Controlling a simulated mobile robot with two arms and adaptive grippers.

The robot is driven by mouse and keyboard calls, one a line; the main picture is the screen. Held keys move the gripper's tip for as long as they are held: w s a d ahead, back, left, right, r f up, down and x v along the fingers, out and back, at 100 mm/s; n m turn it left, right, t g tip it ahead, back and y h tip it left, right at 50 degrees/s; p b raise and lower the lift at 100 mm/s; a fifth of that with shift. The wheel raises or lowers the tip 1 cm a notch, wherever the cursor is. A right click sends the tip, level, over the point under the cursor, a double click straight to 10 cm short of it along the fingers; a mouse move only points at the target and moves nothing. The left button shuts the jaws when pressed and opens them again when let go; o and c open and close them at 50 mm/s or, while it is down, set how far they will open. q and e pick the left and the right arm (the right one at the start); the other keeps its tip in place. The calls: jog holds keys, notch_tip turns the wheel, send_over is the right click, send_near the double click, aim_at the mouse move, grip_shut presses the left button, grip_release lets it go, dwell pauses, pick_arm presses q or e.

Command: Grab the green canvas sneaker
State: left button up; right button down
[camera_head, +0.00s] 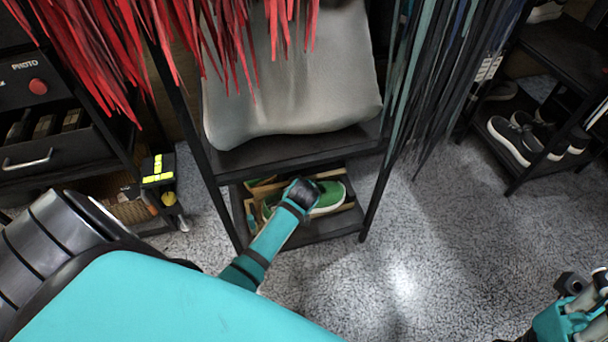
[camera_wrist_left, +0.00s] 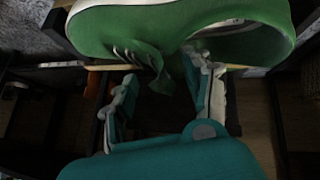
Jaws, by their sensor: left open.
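The green canvas sneaker (camera_head: 327,196) with a white sole lies in a wooden-edged box or tray (camera_head: 347,207) on the low shelf of the black rack. My left gripper (camera_head: 304,192) reaches over it and hides its middle. In the left wrist view the sneaker (camera_wrist_left: 120,28) fills the top, with its laces and opening towards me. There my left gripper (camera_wrist_left: 163,72) is open, its two fingers apart near the laces and the shoe's opening. I cannot tell whether a finger touches the shoe. My right gripper (camera_head: 588,288) is at the lower right, away from the shoe.
A shelf with a grey draped cover (camera_head: 290,80) stands just above the sneaker. Black rack posts (camera_head: 376,195) flank it. Red strips (camera_head: 95,55) and dark strips (camera_head: 440,80) hang nearby. A shoe rack (camera_head: 555,55) stands at right. The carpet (camera_head: 430,240) at right is clear.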

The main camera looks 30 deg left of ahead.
pick_arm(q)
grip_shut()
jog(key=shift+r, duration=0.1)
dwell(0.6)
